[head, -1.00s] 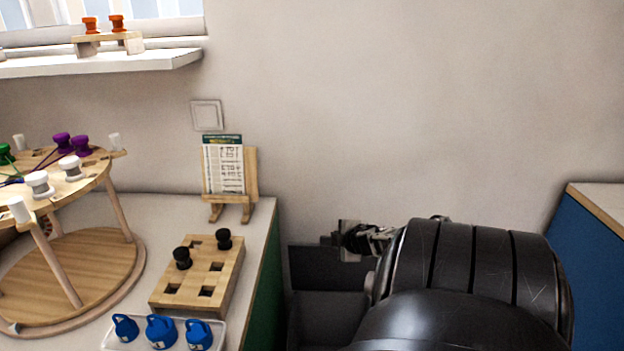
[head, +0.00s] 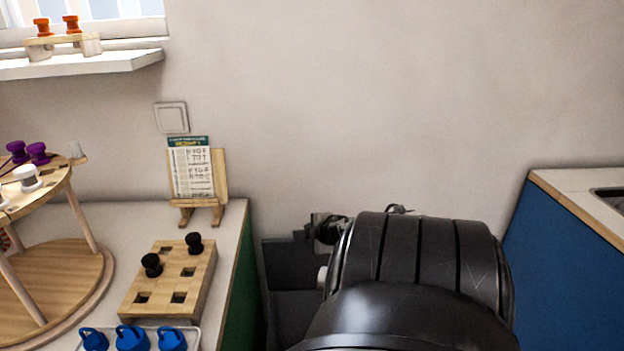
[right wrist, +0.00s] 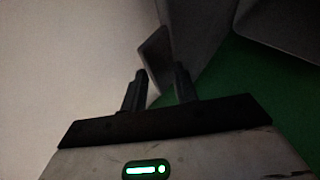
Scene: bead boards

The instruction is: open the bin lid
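The dark grey bin (head: 290,312) stands in the gap beside the green cabinet side, partly hidden behind my right arm in the head view. A dark flat panel (head: 285,262), which looks like its lid, stands at the back by the wall; how far it is open I cannot tell. My right gripper (head: 322,229) is beside the panel's upper right, mostly hidden by my arm. In the right wrist view my right gripper (right wrist: 160,73) has its fingers apart, with a thin grey panel (right wrist: 155,55) just beyond and between the tips; contact is unclear. My left gripper is out of view.
A counter on the left holds a wooden block with black pegs (head: 170,285), a tray of blue pieces (head: 195,340), a round wooden stand (head: 60,270) and a card easel (head: 197,182). A blue cabinet (head: 560,265) bounds the right side.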

